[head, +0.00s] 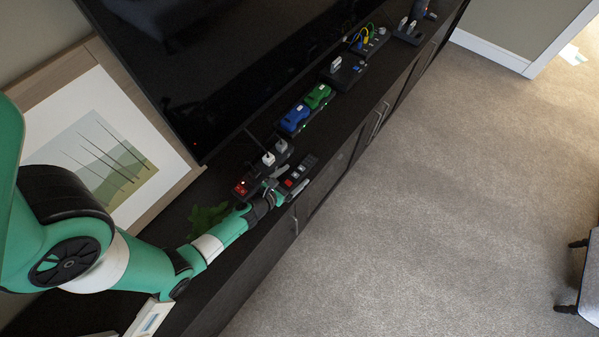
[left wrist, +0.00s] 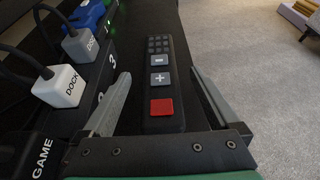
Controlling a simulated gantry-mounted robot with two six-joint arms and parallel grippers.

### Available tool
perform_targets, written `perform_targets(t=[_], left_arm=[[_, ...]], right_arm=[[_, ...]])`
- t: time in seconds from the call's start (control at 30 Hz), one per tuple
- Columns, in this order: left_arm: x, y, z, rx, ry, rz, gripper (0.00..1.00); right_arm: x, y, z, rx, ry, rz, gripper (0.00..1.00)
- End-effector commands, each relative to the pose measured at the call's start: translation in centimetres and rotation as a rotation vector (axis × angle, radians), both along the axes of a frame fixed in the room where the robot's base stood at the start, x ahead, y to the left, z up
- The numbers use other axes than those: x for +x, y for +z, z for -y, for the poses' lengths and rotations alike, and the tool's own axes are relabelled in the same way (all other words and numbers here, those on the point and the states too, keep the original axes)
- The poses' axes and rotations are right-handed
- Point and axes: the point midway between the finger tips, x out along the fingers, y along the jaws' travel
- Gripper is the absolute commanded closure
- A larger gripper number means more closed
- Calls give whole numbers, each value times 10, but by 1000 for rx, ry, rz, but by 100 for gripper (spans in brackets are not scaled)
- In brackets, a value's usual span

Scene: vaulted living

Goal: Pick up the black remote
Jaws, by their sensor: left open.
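The black remote (head: 306,164) lies on the dark cabinet top near its front edge. In the left wrist view the remote (left wrist: 158,124) is a long black bar with a red button, two grey buttons marked plus and minus, and a dark keypad at its far end. My left gripper (head: 286,186) is open over the near part of the remote. In the left wrist view its fingers stand on either side of the remote, with gaps visible between them and it. My right gripper is not in view.
A large black television (head: 220,70) and a framed picture (head: 110,160) stand behind. Open carpet (head: 420,200) lies right.

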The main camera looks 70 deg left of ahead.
Motion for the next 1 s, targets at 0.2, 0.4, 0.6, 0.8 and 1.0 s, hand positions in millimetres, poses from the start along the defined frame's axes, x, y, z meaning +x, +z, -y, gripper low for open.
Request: perform_targets(t=[0.2,0.4,0.6,0.8,1.0], left_arm=[[0,0,0,0,0,0,23],[-1,0,0,0,0,0,59],[-1,0,0,0,0,0,95],[0,1,0,0,-1,1,100],[0,7,0,0,0,1,100]], right_arm=[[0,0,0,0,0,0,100],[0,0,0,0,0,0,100],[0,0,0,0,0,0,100],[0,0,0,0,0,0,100],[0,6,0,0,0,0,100]])
